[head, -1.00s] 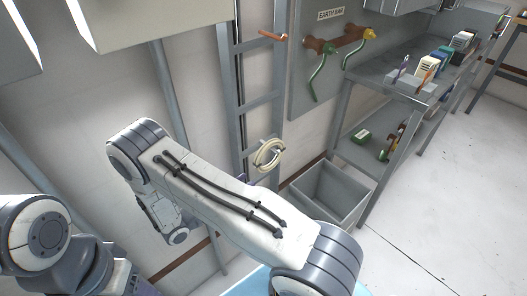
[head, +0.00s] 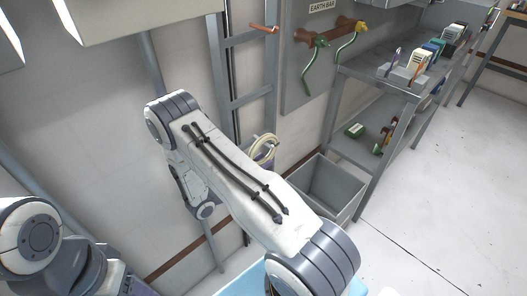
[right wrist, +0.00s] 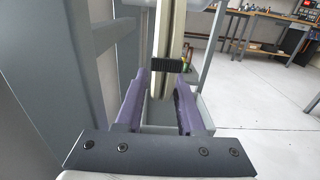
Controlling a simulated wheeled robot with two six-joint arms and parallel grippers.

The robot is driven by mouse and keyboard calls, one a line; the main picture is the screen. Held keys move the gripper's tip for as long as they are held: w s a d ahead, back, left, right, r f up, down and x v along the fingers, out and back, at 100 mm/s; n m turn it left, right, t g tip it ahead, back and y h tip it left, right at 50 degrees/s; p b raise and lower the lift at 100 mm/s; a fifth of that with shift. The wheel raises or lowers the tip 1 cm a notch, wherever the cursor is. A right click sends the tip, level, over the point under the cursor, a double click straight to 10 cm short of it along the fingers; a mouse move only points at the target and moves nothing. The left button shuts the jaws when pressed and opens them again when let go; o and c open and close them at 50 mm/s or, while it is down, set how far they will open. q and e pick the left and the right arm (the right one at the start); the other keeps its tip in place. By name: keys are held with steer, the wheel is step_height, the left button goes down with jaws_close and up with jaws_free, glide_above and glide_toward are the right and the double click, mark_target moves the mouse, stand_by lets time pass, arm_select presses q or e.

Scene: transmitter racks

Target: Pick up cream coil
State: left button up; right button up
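The cream coil (head: 264,147) hangs on the grey upright frame, partly hidden behind my right arm in the head view. In the right wrist view the coil (right wrist: 170,30) is seen edge-on with a black tie band around it. My right gripper (right wrist: 161,76) has its two purple fingers apart, with the lower coil and its band at the fingertips, between them or just beyond. A gap shows on the left side of the coil. In the head view the right gripper is mostly hidden by my arm.
A grey open bin (head: 335,187) stands on the floor right of the coil. An orange peg (head: 264,28) sticks out of the frame above it. Open floor lies beyond.

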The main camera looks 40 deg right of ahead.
jaws_close()
